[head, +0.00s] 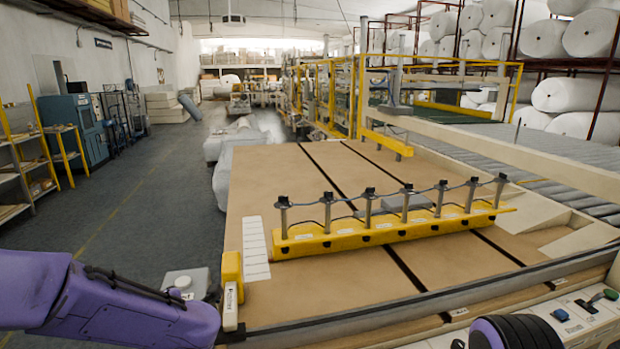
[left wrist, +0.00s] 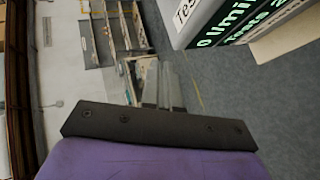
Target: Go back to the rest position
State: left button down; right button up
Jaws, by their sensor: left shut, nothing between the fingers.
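My left arm (head: 130,310) is purple and comes in from the lower left of the head view, beside the machine's near left corner. Its gripper does not show there. In the left wrist view my left gripper (left wrist: 166,88) shows as narrow grey fingers beyond a dark mounting bar. The fingers are shut with nothing between them. A purple and black part of mine (head: 515,332) shows at the bottom right of the head view. My right gripper is not in view.
The machine table (head: 300,300) has a yellow bar (head: 390,230) with several upright posts. A control panel (head: 590,315) with buttons is at the lower right. A labelled display (left wrist: 235,22) is near in the left wrist view. Grey floor (head: 150,215) is open at left.

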pick_arm(q)
jog(key=s+d+f+m+h, duration=0.1)
jog(key=s+f+m+h, duration=0.1)
jog(key=s+f+m, duration=0.4)
jog(key=s+d+f+m+h, duration=0.15)
jog(key=f+m, duration=0.25)
jog(key=f, duration=0.5)
jog(key=s+f+m+h, duration=0.2)
jog(key=s+f+m, duration=0.3)
jog(key=f, duration=0.2)
jog(key=s+f+m+g, duration=0.1)
jog(key=s+f, duration=0.2)
jog(key=s, duration=0.4)
jog(key=s+f+m+g+h, duration=0.1)
jog(key=s+f+m+g, duration=0.1)
jog(key=s+f, duration=0.2)
jog(key=s+f+m+g, duration=0.1)
jog(key=s+f+g, duration=0.1)
jog(key=s, duration=0.8)
jog(key=shift+s+a+f+m, duration=0.15)
jog(key=shift+a+f+m, duration=0.2)
jog(key=shift+f, duration=0.55)
jog(key=shift+d, duration=0.1)
